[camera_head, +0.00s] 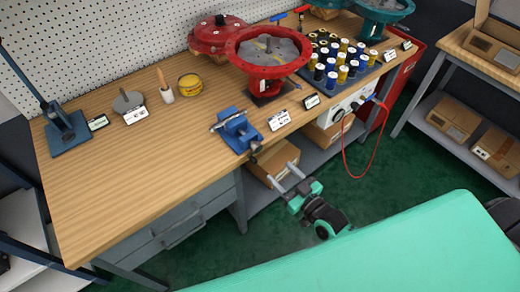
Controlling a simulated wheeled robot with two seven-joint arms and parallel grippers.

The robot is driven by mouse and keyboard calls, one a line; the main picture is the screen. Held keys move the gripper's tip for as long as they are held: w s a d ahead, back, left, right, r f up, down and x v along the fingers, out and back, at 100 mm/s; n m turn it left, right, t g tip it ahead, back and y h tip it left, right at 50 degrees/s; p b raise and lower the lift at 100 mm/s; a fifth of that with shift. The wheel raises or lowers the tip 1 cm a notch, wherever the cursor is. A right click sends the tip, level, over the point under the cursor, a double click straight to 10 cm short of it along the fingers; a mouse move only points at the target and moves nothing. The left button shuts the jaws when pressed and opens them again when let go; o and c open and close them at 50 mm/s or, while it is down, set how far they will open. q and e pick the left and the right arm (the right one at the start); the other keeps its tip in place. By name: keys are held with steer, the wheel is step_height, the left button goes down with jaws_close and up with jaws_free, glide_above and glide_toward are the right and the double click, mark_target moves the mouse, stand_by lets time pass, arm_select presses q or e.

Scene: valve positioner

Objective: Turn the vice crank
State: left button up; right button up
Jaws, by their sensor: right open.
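A blue vice (238,131) sits at the front edge of the wooden workbench, near the middle of the view. Its crank (253,157) is a small dark part at the vice's front end, hanging at the bench edge. My right gripper (283,178) is in front of the bench, below and slightly right of the crank. Its two pale fingers are apart, with nothing visible between them. It does not appear to touch the vice or crank. My left gripper is out of view.
The wooden bench (150,190) is clear left of the vice. A red valve body (268,60) and a tray of spools (340,62) stand behind right. A cardboard box (274,160) sits on the shelf below. A red cable (372,150) hangs at right.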

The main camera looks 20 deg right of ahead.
mark_target(259, 150)
steer(key=p+x, duration=0.1)
steer(key=x, duration=0.8)
steer(key=shift+w+a+p, duration=0.1)
steer(key=shift+w+p, duration=0.25)
steer(key=shift+w+a+f, duration=0.1)
steer(key=shift+w+a, duration=0.15)
steer(key=shift+w, duration=0.4)
steer(key=c, duration=1)
